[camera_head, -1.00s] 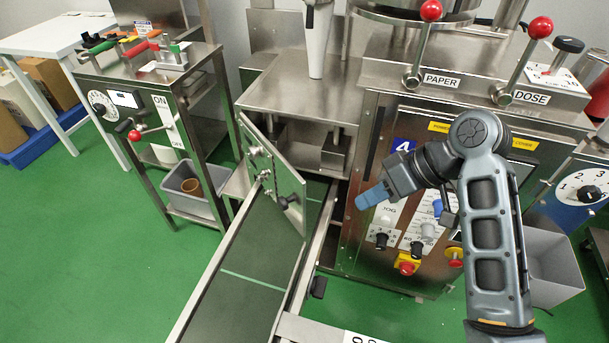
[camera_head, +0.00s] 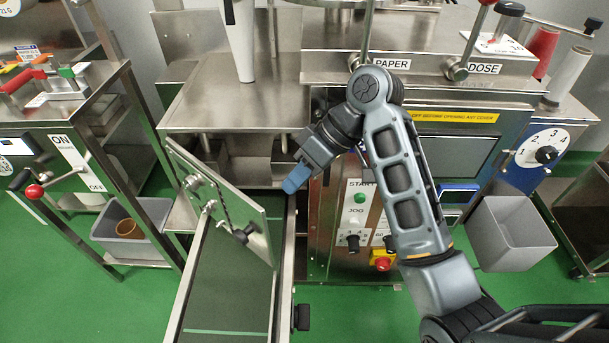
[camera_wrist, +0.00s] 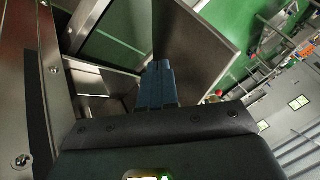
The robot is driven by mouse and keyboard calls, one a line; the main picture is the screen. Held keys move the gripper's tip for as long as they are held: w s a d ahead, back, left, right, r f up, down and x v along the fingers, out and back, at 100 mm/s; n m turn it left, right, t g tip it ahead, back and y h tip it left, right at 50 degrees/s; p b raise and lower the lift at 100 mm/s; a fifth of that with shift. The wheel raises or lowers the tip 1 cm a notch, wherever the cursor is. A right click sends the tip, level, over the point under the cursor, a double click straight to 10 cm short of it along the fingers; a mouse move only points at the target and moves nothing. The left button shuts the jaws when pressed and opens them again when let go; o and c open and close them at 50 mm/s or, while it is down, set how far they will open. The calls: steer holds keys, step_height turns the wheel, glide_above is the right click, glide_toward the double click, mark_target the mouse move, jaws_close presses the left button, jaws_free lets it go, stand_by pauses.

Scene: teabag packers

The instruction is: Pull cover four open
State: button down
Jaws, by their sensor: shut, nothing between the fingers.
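A flat metal cover (camera_head: 232,205) with a dark knob handle (camera_head: 243,233) stands swung out from the machine's left side, hinged at its left edge. I take it to be cover four; no number shows on it now. My gripper (camera_head: 296,179) has blue fingers, shut and empty. It is to the right of the cover's free edge, in front of the machine opening, and appears apart from it. In the wrist view the blue fingers (camera_wrist: 158,84) are together, and a grey panel (camera_wrist: 198,45), probably the cover, stands just beyond and to their right.
A conveyor bed (camera_head: 228,290) runs forward below the cover. The machine's control panel (camera_head: 355,220) with knobs is behind my arm. A grey bin (camera_head: 510,234) stands at right. A bench with a red-knobbed lever (camera_head: 34,191) is at left. Green floor is open in front.

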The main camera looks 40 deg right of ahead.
steer(key=a+f+p, duration=0.1)
steer(key=a+f, duration=0.3)
steer(key=a, duration=0.2)
steer(key=shift+a, duration=0.3)
steer(key=shift+a, duration=0.1)
